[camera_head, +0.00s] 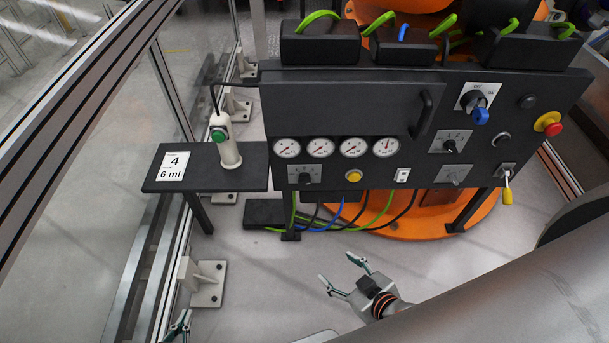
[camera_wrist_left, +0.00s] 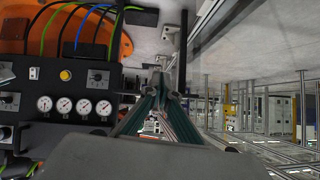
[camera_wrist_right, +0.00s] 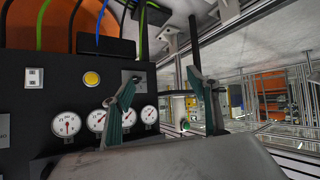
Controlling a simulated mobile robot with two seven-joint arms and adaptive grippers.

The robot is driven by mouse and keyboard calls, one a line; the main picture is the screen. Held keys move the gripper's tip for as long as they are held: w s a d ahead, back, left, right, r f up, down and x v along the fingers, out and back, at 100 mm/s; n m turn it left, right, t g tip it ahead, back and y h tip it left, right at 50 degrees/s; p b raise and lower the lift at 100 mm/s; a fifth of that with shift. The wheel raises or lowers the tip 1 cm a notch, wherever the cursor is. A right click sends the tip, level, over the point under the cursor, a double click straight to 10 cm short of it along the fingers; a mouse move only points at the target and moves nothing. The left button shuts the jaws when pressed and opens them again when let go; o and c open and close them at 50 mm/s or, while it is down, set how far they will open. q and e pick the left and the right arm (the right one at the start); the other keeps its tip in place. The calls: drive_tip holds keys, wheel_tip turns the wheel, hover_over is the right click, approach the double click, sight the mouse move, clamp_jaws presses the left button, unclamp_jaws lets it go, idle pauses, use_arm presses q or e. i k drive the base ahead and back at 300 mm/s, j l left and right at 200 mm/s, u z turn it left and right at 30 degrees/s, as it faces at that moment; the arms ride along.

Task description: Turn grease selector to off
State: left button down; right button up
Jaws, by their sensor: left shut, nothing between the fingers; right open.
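The black control panel (camera_head: 400,120) carries several rotary selectors, and their labels are too small to read surely. A black knob on a grey plate (camera_head: 305,175) sits at its lower left, below the gauges. Another black knob (camera_head: 450,145) sits right of the gauges, and a blue-handled knob (camera_head: 480,115) is at upper right. I cannot tell which is the grease selector. The lower-left knob also shows in the left wrist view (camera_wrist_left: 98,77). My left gripper (camera_head: 180,325) is shut and empty at lower left. My right gripper (camera_head: 345,274) is open and empty before the panel. Neither touches the panel.
A side shelf (camera_head: 215,181) holds a white dispenser (camera_head: 228,150) with a green button and a card (camera_head: 173,166) reading "4" and "6 ml". A red button (camera_head: 553,128) and a yellow-tipped lever (camera_head: 507,190) are at the panel's right. Cables hang below. Floor before the panel is clear.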

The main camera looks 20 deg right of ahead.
sight(304, 178)
drive_tip(key=l+u, duration=0.15)
drive_tip(key=l, duration=0.4)
drive_tip(key=l+u, duration=0.15)
drive_tip(key=l, duration=0.4)
drive_tip(key=k+l+u, duration=0.15)
drive_tip(key=l, duration=0.4)
drive_tip(key=l+u, duration=0.15)
drive_tip(key=l, duration=0.4)
